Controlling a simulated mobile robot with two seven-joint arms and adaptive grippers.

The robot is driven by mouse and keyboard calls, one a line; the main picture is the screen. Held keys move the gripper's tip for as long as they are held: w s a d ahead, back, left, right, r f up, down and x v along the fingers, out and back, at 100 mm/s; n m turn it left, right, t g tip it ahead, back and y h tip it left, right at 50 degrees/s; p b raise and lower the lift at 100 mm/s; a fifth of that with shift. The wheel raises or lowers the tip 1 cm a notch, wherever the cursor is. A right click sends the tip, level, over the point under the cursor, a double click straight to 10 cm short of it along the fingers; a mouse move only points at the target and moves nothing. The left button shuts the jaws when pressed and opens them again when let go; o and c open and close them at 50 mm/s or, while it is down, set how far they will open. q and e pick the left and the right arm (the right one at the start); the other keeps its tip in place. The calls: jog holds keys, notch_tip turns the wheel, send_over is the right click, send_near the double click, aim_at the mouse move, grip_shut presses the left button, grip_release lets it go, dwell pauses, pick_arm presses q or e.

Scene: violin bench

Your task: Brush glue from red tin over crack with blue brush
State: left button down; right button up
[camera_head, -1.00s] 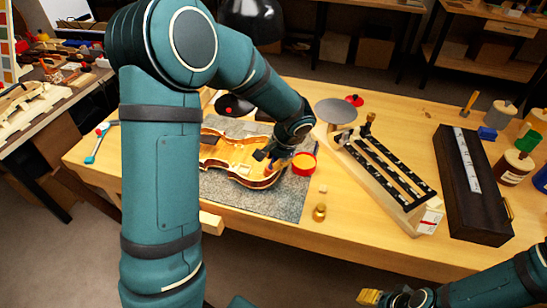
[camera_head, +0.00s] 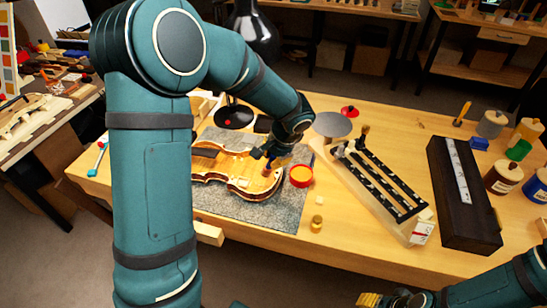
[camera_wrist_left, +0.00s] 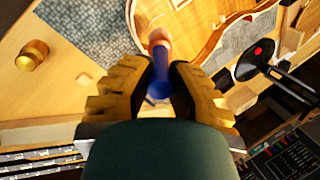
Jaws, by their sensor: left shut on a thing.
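My left gripper (camera_head: 272,152) hangs over the lower end of the violin (camera_head: 228,168), which lies on a grey mat (camera_head: 270,215). It is shut on the blue brush, whose blue handle (camera_wrist_left: 160,82) stands between the yellow fingers in the left wrist view. The brush's paler end (camera_wrist_left: 158,40) points at the violin top; whether it touches cannot be told. I cannot make out the crack. My right gripper (camera_head: 368,299) is at the bottom edge, away from the bench things, its fingers unclear.
A small brass pot (camera_head: 317,223) stands in front of the tin. A long wooden jig with dark rails (camera_head: 385,185) and a dark case (camera_head: 465,195) lie to the right. A black lamp base (camera_head: 233,117) stands behind the violin. Bottles crowd the far right.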

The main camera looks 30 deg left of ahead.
pick_arm(q)
jog(key=shift+r+p, duration=1)
jog(key=shift+r, duration=0.5)
pick_arm(e)
jog(key=shift+r, duration=0.95)
jog(key=shift+w, duration=0.1)
pick_arm(q)
jog(key=shift+f+b, duration=0.3)
jog(key=shift+b+x, duration=0.65)
jog(key=shift+x, duration=0.1)
pick_arm(e)
jog(key=shift+w+f, duration=0.1)
jog(key=shift+f, duration=0.8)
